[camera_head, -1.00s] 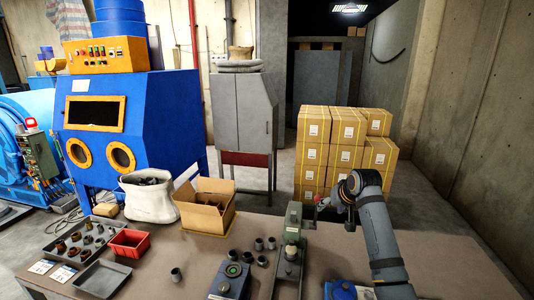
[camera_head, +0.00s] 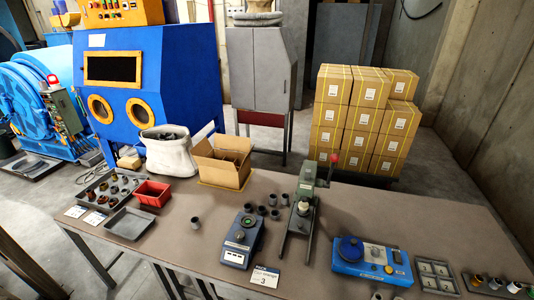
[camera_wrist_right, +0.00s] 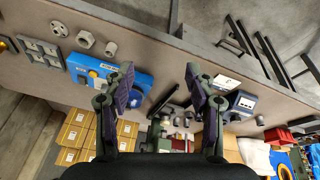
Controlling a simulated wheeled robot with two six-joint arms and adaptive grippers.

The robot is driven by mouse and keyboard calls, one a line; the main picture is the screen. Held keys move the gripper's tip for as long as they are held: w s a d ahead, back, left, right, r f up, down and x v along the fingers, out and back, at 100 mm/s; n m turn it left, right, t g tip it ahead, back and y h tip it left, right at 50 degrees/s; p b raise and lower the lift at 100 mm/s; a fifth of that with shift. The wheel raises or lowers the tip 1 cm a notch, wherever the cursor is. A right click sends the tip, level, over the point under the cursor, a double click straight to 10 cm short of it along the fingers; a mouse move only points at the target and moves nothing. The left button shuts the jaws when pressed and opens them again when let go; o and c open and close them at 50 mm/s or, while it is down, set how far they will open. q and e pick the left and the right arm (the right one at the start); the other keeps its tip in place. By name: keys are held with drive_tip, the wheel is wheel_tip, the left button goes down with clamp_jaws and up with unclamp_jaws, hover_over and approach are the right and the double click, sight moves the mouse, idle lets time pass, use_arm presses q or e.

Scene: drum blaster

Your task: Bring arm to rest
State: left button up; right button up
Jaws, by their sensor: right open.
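My right gripper (camera_wrist_right: 155,92) shows in the right wrist view, open and empty, its two fingers spread apart. It hangs clear above the table (camera_head: 330,232), touching nothing that I can see. No arm or gripper of mine shows in the head view. My left gripper is out of both views.
The table holds a green press (camera_head: 302,205), a blue tester (camera_head: 372,260), a blue gauge (camera_head: 243,240), several grey cups (camera_head: 196,223), a red bin (camera_head: 152,193), a cardboard box (camera_head: 221,170) and trays (camera_head: 130,223). Stacked cartons (camera_head: 360,120) and a blue blasting cabinet (camera_head: 150,90) stand behind.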

drive_tip(key=s+d+f+g+b, duration=0.1)
drive_tip(key=s+f+b, duration=0.1)
drive_tip(key=f, duration=1.5)
drive_tip(key=s+d+f+g+b, duration=0.1)
drive_tip(key=s+d+f+b, duration=0.1)
drive_tip(key=f, duration=1.4)
drive_tip(key=s+f+b, duration=0.3)
drive_tip(key=s+f, duration=1.3)
drive_tip(key=shift+s+d+f+m+g, duration=0.3)
drive_tip(key=shift+s+d, duration=0.05)
drive_tip(key=shift+s, duration=0.05)
drive_tip(key=shift+c, duration=0.4)
